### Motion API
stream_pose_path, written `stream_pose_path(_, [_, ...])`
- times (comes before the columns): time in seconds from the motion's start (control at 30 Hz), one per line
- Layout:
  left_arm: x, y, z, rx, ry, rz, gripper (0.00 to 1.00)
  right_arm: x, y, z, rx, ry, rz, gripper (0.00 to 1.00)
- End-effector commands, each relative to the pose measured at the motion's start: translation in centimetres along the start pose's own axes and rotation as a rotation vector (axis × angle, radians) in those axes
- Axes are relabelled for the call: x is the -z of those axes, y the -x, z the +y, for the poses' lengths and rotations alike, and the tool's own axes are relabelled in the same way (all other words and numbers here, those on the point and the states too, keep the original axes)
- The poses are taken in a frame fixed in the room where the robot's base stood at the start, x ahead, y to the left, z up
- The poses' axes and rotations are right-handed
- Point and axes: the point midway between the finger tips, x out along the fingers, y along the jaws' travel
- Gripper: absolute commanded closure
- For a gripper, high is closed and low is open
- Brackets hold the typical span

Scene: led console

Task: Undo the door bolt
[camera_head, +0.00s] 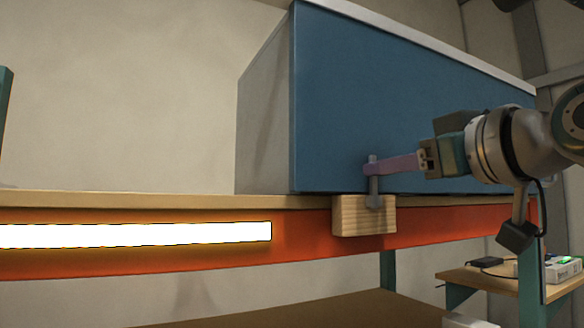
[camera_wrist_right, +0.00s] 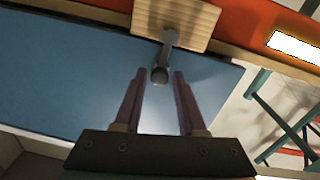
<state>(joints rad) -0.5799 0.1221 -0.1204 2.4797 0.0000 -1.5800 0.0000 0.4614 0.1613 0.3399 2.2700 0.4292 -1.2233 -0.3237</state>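The door bolt (camera_head: 374,188) is a small grey metal piece standing upright at the lower edge of the blue door panel (camera_head: 400,110). Its lower end sits on a pale wooden block (camera_head: 350,218) at the table edge. My right gripper (camera_head: 369,168) reaches in from the right, its purple fingers level with the bolt's upper part. In the right wrist view the bolt (camera_wrist_right: 168,48) points toward me, its round end between the two open fingertips (camera_wrist_right: 159,73). A gap shows on each side, so neither finger seems to touch it. My left gripper is not in view.
The blue-fronted box stands on a wooden tabletop (camera_head: 120,200) with an orange front rail (camera_head: 310,240) and a bright light strip (camera_head: 140,235). A small side table (camera_head: 500,280) with devices stands at the lower right. The tabletop left of the box is clear.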

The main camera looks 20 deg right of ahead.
Motion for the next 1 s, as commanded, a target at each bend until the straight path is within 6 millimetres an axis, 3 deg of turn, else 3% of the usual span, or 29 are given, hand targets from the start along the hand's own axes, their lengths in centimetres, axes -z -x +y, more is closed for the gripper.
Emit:
stream_pose_path(0.03, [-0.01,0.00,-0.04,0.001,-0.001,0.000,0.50,0.00,0.00,0.00,0.000,0.000,0.000,0.67])
stream_pose_path(0.33, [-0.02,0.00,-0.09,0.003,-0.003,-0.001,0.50,0.01,-0.01,-0.01,0.000,0.000,0.000,1.00])
stream_pose_path(1.0, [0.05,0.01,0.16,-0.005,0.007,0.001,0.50,-0.01,-0.05,0.00,0.000,0.000,0.000,1.00])
